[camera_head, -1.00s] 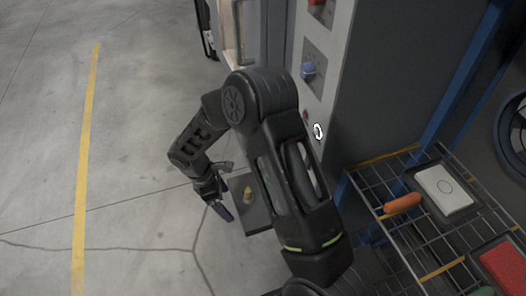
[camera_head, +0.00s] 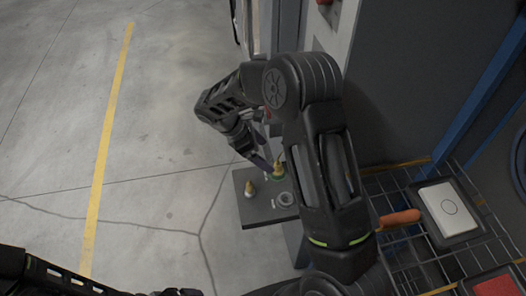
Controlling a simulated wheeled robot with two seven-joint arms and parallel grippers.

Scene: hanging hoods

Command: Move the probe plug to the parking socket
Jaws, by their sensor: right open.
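Two yellow-topped plugs stand on a dark grey stand top (camera_head: 253,212). One yellow plug with a green base (camera_head: 279,170) is at the back; a smaller yellow-and-white plug (camera_head: 250,188) is to its left and nearer. I cannot tell for sure which is the probe plug. An empty round socket (camera_head: 286,199) sits at the front right of the top, and may be the parking socket. My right gripper (camera_head: 266,160) is open just left of the green-based plug, apart or barely touching; I cannot tell. My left gripper (camera_head: 182,292) is cut off at the bottom edge.
A wire rack at the right carries a white box (camera_head: 447,209), an orange-handled thing (camera_head: 399,219) and a red object (camera_head: 497,286). A grey cabinet (camera_head: 400,90) stands behind. The concrete floor at the left is clear, with a yellow line (camera_head: 104,140).

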